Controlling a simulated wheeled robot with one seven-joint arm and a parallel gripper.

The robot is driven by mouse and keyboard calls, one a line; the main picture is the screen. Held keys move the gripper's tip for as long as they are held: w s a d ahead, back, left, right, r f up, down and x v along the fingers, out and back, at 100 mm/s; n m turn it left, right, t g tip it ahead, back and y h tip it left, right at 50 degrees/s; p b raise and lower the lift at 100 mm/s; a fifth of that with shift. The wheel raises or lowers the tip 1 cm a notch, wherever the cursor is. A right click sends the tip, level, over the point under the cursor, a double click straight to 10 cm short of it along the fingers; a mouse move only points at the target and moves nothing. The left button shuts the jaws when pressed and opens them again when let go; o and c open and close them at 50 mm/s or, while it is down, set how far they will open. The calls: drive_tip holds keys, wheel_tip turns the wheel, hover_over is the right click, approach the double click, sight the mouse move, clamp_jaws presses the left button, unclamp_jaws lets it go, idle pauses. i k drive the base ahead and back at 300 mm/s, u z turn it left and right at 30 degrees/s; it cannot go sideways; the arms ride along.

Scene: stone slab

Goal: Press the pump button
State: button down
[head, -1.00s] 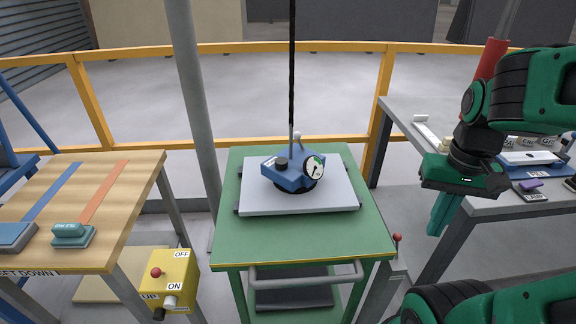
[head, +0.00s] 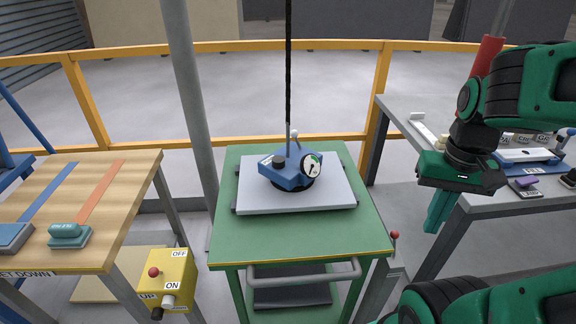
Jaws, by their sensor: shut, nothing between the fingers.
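A blue lifting device (head: 292,172) with a round white gauge (head: 311,166) sits on a grey stone slab (head: 295,202) on the green table. A short black knob (head: 279,161) stands on top of the device; I cannot tell for sure whether it is the pump button. A small lever with a pale ball end (head: 294,133) rises behind it. My green gripper (head: 433,230) is shut and empty, pointing down, to the right of the green table and well apart from the device.
A yellow box (head: 173,277) marked ON and OFF has a red button, left of the green table (head: 245,245). A wooden table (head: 125,180) stands left. A grey bench (head: 400,112) with several items is right, close to my gripper. A black hose (head: 288,70) hangs above the device.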

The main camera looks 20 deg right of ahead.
sight(278, 161)
drive_tip(key=z, duration=2.05)
drive_tip(key=k, duration=0.25)
drive_tip(key=u, duration=1.95)
drive_tip(key=i, duration=0.5)
drive_tip(key=u, duration=0.05)
